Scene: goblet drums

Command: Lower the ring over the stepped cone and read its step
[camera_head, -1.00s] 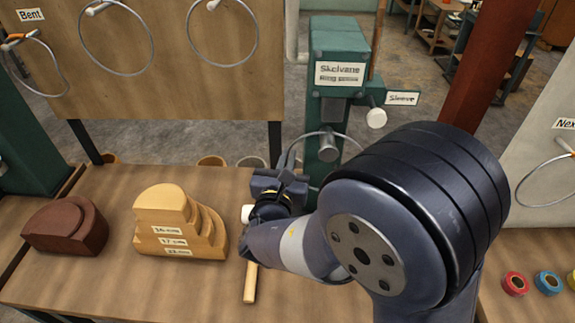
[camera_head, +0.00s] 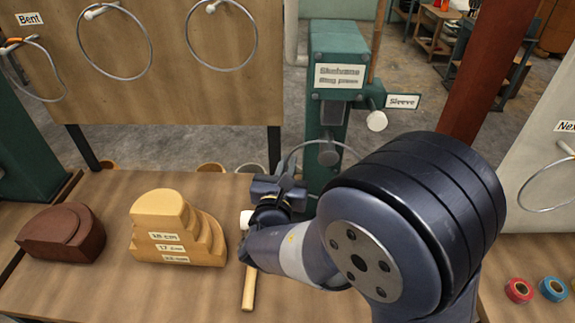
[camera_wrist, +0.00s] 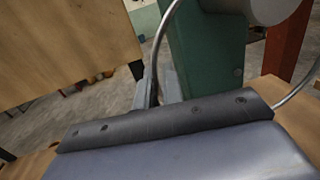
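The stepped cone (camera_head: 182,250) is a pale wooden stepped block with labels on its tiers, standing on the bench left of my gripper. One label seems to read 17 cm. My gripper (camera_head: 284,176) is in front of the green press, its fingers close together on a thin grey metal ring (camera_head: 319,144). The ring arcs across the front of the press, away from the cone. In the wrist view the ring (camera_wrist: 159,42) runs down to the fingertips (camera_wrist: 157,88) and shows again at the right edge. The ring's lower part is hidden by my arm.
The green press (camera_head: 328,110) stands behind my gripper. A mallet (camera_head: 249,285) lies just right of the cone, and a dark brown block (camera_head: 62,235) sits left of it. Rings hang on the back board (camera_head: 180,95). Tape rolls (camera_head: 519,290) lie at right.

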